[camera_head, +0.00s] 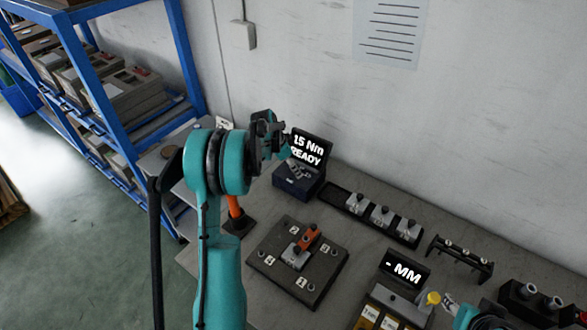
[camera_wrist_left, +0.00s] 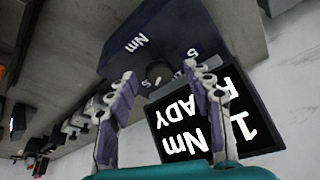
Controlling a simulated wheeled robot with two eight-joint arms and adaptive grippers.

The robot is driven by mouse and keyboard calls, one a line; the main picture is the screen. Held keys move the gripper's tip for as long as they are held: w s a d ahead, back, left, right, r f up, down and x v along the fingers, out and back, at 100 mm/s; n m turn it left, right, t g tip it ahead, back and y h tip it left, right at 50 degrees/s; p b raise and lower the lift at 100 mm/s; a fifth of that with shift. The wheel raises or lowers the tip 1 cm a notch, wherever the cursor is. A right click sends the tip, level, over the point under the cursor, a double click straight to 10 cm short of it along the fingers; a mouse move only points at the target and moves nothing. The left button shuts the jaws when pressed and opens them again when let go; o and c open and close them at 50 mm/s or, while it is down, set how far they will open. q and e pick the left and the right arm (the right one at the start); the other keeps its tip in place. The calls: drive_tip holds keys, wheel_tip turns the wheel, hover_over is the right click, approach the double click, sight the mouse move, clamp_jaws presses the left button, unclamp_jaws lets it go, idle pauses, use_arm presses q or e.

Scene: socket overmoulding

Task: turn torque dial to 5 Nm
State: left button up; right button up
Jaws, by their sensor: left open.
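The torque unit is a dark blue box (camera_head: 297,188) on the bench by the wall. Its black display (camera_head: 309,150) shows a torque in Nm, apparently 15 Nm, and READY. In the left wrist view the box (camera_wrist_left: 150,40) appears upside down, with Nm and 5 marked on its face. The dark round dial (camera_wrist_left: 158,73) lies between the fingertips of my left gripper (camera_wrist_left: 163,84). The fingers are open, one on either side of the dial; contact is not clear. My left gripper (camera_head: 270,132) also shows in the head view. My right arm (camera_head: 468,316) shows partly at the lower right; its fingers are unclear.
A dark plate (camera_head: 270,270) holds an orange-and-grey part. A black tray (camera_head: 340,195) with several grey parts lies along the wall. A screen reading MM (camera_head: 404,270) and a small rack (camera_head: 460,258) stand right. A blue shelf (camera_head: 110,110) stands left.

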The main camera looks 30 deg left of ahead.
use_arm(q)
drive_tip(key=shift+d+f, duration=0.1)
drive_tip(key=shift+f, duration=0.1)
drive_tip(key=c, duration=1.1)
drive_tip(key=shift+c, duration=0.3)
